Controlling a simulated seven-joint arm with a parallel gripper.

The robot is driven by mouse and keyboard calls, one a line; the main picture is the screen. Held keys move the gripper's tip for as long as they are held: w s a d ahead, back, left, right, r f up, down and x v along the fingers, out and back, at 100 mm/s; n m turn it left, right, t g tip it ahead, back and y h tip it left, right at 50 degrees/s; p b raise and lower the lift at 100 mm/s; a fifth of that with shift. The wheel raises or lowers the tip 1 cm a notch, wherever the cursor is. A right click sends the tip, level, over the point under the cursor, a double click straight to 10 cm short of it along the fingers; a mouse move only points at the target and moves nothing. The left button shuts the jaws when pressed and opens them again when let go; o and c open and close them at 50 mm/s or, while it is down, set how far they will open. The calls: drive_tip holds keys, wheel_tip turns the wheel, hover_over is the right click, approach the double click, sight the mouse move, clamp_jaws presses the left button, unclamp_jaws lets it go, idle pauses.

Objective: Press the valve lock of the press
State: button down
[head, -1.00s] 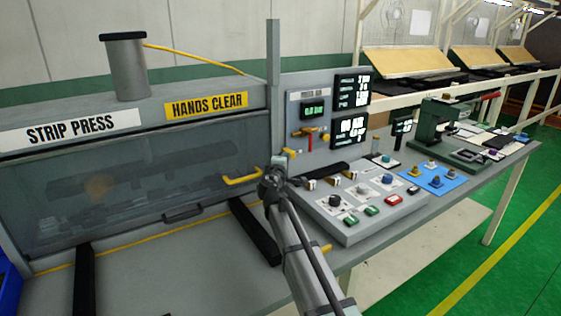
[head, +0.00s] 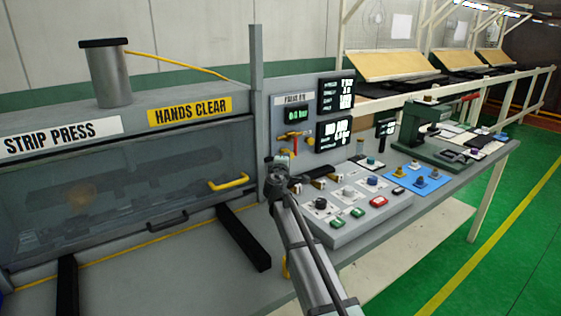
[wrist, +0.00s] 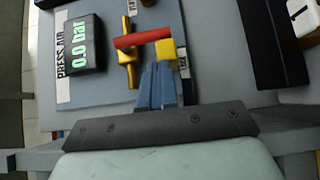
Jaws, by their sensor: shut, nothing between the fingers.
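The press's valve shows in the wrist view with a red handle (wrist: 143,38) crossing a yellow pipe (wrist: 128,72). A small yellow block (wrist: 166,53), which looks like the valve lock, sits at the handle's right end in that view. My gripper (wrist: 158,68) is shut and empty. Its blue-grey fingertips are just below the block in the picture, very close to it; I cannot tell if they touch. In the head view, my gripper (head: 281,160) is in front of the press-air panel (head: 283,88), and the lock is not clear there.
The pressure display (wrist: 84,46) reads 0.0 bar. A sloped button console (head: 350,210) stands to the right of my arm. A green hand press (head: 425,130) stands farther right.

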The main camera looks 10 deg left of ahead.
drive_tip(key=shift+d, duration=0.1)
drive_tip(key=s+a, duration=0.3)
drive_tip(key=s, duration=1)
drive_tip(key=shift+w, duration=0.1)
